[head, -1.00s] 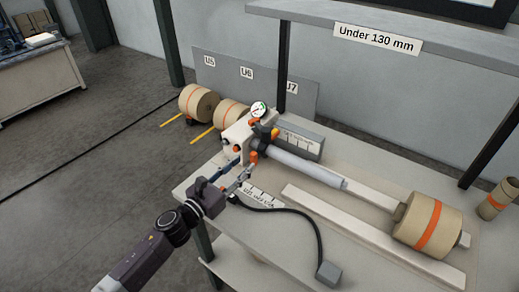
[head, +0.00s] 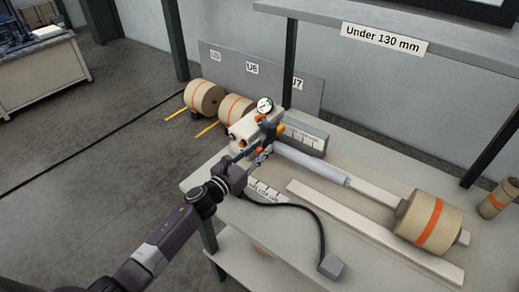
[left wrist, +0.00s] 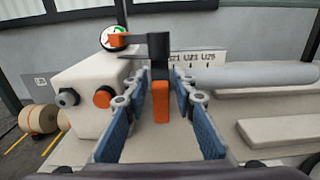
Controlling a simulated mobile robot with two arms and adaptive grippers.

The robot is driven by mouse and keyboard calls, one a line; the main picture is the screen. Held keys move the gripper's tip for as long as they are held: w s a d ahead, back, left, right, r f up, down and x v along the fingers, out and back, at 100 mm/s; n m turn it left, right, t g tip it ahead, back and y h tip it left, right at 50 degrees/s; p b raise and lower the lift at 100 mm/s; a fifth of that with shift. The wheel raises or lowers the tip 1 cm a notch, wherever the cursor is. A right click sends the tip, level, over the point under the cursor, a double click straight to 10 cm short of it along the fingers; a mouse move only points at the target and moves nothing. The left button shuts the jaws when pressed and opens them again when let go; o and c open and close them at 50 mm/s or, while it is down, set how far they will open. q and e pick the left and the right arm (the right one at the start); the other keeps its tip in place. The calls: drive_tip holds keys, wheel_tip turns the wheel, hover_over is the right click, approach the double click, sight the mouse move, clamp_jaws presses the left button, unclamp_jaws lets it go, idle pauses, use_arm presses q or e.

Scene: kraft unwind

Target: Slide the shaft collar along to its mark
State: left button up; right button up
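A black shaft collar (head: 270,131) sits around the grey shaft (head: 310,164), near the pale housing at its left end. In the left wrist view the collar (left wrist: 158,44) shows a dark clamp part with an orange lever (left wrist: 161,101) hanging down. My left gripper (head: 256,158) is in front of the collar. In the left wrist view its blue fingers (left wrist: 161,112) are spread, one on each side of the orange lever, with gaps on both sides. The marked scale (left wrist: 197,58) behind the shaft has labels and lines. My right gripper is not in view.
The housing (left wrist: 93,97) carries a round gauge (head: 265,105) and an orange knob (left wrist: 103,97). A kraft roll (head: 429,222) is on the bar at the right. A black cable (head: 305,213) runs to a small grey box (head: 331,266). A shelf overhangs the back.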

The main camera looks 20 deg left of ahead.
use_arm(q)
clamp_jaws()
drive_tip(key=d, duration=0.2)
drive_tip(key=s+d, duration=0.1)
drive_tip(key=d, duration=0.1)
drive_tip(key=s+d, duration=0.1)
drive_tip(key=d, duration=0.1)
drive_tip(key=shift+s+d+b, duration=0.25)
drive_tip(key=shift+d+b, duration=0.1)
drive_tip(key=shift+d, duration=0.05)
drive_tip(key=shift+a, duration=0.1)
drive_tip(key=shift+o, duration=1.6)
unclamp_jaws()
